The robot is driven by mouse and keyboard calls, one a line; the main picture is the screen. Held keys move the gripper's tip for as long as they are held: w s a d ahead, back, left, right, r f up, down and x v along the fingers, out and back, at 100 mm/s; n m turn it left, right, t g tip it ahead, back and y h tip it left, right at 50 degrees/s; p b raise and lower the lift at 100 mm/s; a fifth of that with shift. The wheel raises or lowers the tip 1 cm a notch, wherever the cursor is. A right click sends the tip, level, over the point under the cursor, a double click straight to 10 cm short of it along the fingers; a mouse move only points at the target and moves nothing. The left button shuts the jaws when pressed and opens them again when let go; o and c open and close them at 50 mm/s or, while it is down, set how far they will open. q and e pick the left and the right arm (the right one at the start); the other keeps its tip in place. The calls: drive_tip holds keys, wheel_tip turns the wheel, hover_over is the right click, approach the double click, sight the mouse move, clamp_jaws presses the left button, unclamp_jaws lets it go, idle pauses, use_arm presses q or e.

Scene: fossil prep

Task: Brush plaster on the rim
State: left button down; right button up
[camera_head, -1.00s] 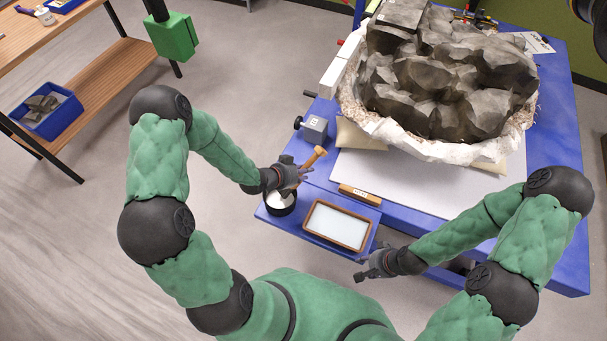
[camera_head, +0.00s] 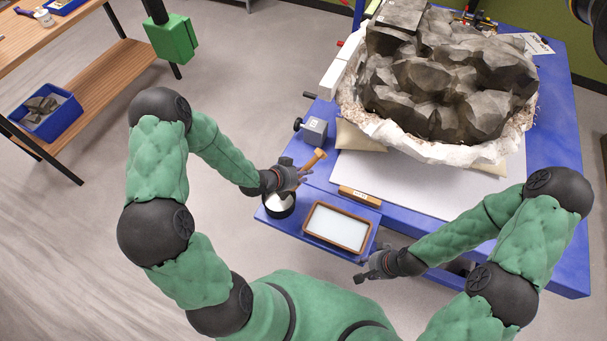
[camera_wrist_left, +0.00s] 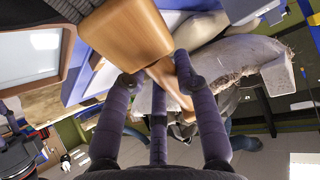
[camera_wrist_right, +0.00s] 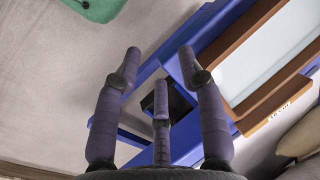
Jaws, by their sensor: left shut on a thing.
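My left gripper (camera_head: 300,172) is shut on a brush (camera_head: 315,159) with a wooden handle, held tilted above a dark round pot (camera_head: 280,212) with white contents. In the left wrist view the brush's broad wooden part (camera_wrist_left: 125,38) lies across the fingers; I cannot make out its bristles. The dark fossil block (camera_head: 440,75) sits in a rough white plaster rim (camera_head: 430,149) on the blue table, up and right of the brush and apart from it. My right gripper (camera_head: 366,273) is open and empty, below the wood-framed tray; its spread fingers show in the right wrist view (camera_wrist_right: 160,58).
A wood-framed tray (camera_head: 310,236) with a pale surface lies on the blue side shelf right of the pot. A small labelled wooden block (camera_head: 360,196) and a grey clamp-like block (camera_head: 315,129) sit near the table edge (camera_head: 425,210). A wooden bench stands far left.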

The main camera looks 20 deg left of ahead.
use_arm(q)
drive_tip(key=shift+s+d+f+g+p, duration=0.1)
drive_tip(key=shift+s+f+g+p, duration=0.45)
drive_tip(key=shift+s+p, duration=0.3)
drive_tip(key=shift+r, duration=0.25)
drive_tip(key=shift+a+r+p, duration=0.35)
drive_tip(key=shift+r+p, duration=0.4)
drive_tip(key=shift+r, duration=0.1)
drive_tip(key=shift+w+d+r+p, duration=0.1)
drive_tip(key=shift+r+p, duration=0.15)
drive_tip(key=shift+r, duration=0.1)
drive_tip(key=shift+w+d+r+p, duration=0.1)
drive_tip(key=shift+r+p, duration=0.1)
drive_tip(key=shift+r, duration=0.15)
drive_tip(key=shift+w+a+r+p, duration=0.1)
drive_tip(key=shift+r+p, duration=0.35)
drive_tip(key=shift+r, duration=0.2)
